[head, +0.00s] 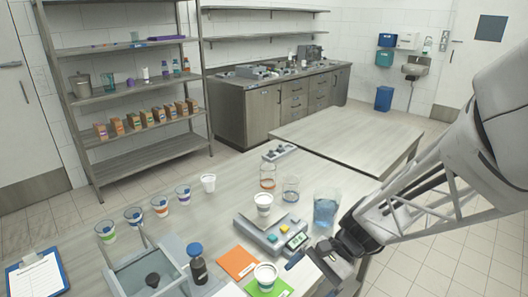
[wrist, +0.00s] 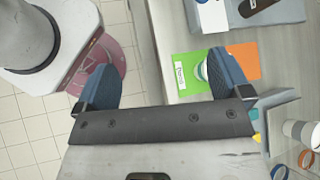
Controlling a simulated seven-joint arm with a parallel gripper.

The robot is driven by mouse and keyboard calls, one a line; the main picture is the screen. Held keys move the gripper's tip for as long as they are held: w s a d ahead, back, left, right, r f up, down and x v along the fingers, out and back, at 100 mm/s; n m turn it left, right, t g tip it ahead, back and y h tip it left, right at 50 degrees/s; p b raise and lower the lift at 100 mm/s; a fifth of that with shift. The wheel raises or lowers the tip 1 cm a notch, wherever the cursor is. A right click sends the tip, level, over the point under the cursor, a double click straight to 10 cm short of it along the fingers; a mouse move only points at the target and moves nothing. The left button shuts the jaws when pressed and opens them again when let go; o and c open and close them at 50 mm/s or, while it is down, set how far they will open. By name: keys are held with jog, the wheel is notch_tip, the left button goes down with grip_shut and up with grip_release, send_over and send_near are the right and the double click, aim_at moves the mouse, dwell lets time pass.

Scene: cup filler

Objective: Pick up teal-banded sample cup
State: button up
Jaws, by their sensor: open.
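A white-lidded sample cup (head: 265,274) stands upright on the green card (head: 283,287) at the front of the table. In the wrist view the cup (wrist: 202,70) shows a teal-green edge, and my right finger partly hides it. Its band is hard to read in the head view. My gripper (head: 314,266) is open and empty, right of this cup in the head view. In the wrist view my gripper's blue fingers (wrist: 160,62) are spread wide, with the cup beside the right finger, not centred between them.
An orange card (head: 238,262) lies beside the green one. Another cup (head: 264,203) stands on a grey scale (head: 272,233). A jug of blue liquid (head: 326,208) stands behind my gripper. A dark bottle (head: 198,268), a grey bin (head: 150,274) and several banded cups (head: 160,206) are to the left.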

aim_at(266, 272)
jog(key=w+f+m+t+y, duration=0.1)
jog(key=w+f+m+y, duration=0.1)
jog(key=w+f+m, duration=0.1)
jog(key=w+a+f+m+t+y, duration=0.1)
jog(key=w+f+m+y, duration=0.1)
jog(key=f+m+y, duration=0.1)
jog(key=w+f+m+t+y, duration=0.1)
jog(key=w+f+m+y, duration=0.1)
jog(key=w+f+y, duration=0.1)
jog(key=shift+w+a+m, duration=0.25)
jog(key=shift+w+m, duration=0.05)
jog(key=shift+m, duration=0.1)
jog(key=shift+w+d+f+m+t+y, duration=0.1)
jog(key=shift+w+f+m+t+y, duration=0.2)
jog(key=shift+w+f+m+t, duration=0.25)
jog(key=shift+s+r, duration=0.1)
jog(key=shift+s, duration=0.05)
jog(key=shift+a, duration=1.3)
jog(key=shift+a, duration=0.1)
jog(key=shift+a+r, duration=0.2)
jog(key=shift+a, duration=2.3)
jog(key=shift+c, duration=0.4)
jog(key=c, duration=0.9)
